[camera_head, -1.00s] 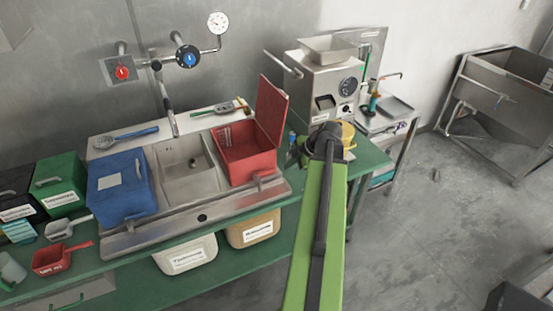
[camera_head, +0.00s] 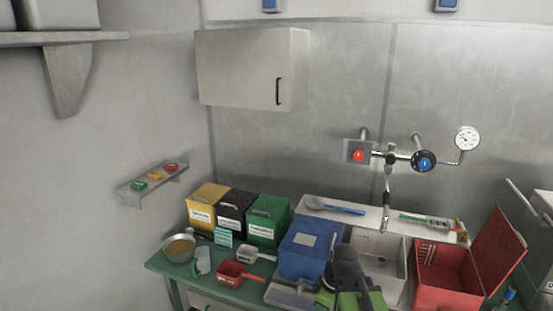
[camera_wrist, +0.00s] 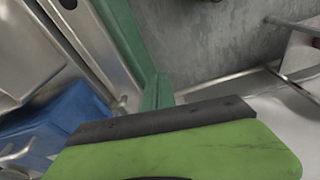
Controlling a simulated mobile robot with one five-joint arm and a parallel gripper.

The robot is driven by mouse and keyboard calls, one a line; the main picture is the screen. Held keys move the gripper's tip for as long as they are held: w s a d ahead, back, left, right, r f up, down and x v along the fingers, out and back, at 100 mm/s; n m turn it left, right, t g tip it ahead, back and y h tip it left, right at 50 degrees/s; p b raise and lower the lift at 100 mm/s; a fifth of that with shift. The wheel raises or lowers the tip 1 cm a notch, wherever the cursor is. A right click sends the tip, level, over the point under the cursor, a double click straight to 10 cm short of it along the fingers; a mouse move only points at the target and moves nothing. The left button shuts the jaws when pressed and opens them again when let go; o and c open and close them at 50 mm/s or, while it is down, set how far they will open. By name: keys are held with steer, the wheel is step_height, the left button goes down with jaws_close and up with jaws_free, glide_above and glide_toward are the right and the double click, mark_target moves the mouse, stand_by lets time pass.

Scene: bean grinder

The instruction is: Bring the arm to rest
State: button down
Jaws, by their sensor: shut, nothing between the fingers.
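My arm's dark, green-edged end (camera_head: 347,268) shows at the bottom of the head view, in front of the sink unit and just right of the blue bin (camera_head: 307,248). In the wrist view, my gripper (camera_wrist: 165,118) shows as a broad green part with a dark straight edge across the bottom. It is shut and holds nothing. The fingertips are not clearly seen in the head view. The blue bin also shows at the left of the wrist view (camera_wrist: 72,115).
The open red bin (camera_head: 447,275) stands right of the sink basin (camera_head: 378,250). Yellow, black and green bins (camera_head: 268,220), scoops and a bowl (camera_head: 180,247) stand to the left on the green table. A tap (camera_head: 387,190) and a wall cupboard (camera_head: 245,68) are behind.

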steer(key=s+d+m, duration=0.1)
steer(key=m, duration=0.3)
steer(key=s+m+h, duration=0.1)
steer(key=m, duration=0.3)
steer(key=s+d+m+h, duration=0.1)
steer(key=m, duration=0.3)
steer(key=shift+d+f+g, duration=0.2)
steer(key=shift+d+g, duration=0.1)
steer(key=shift+g, duration=0.1)
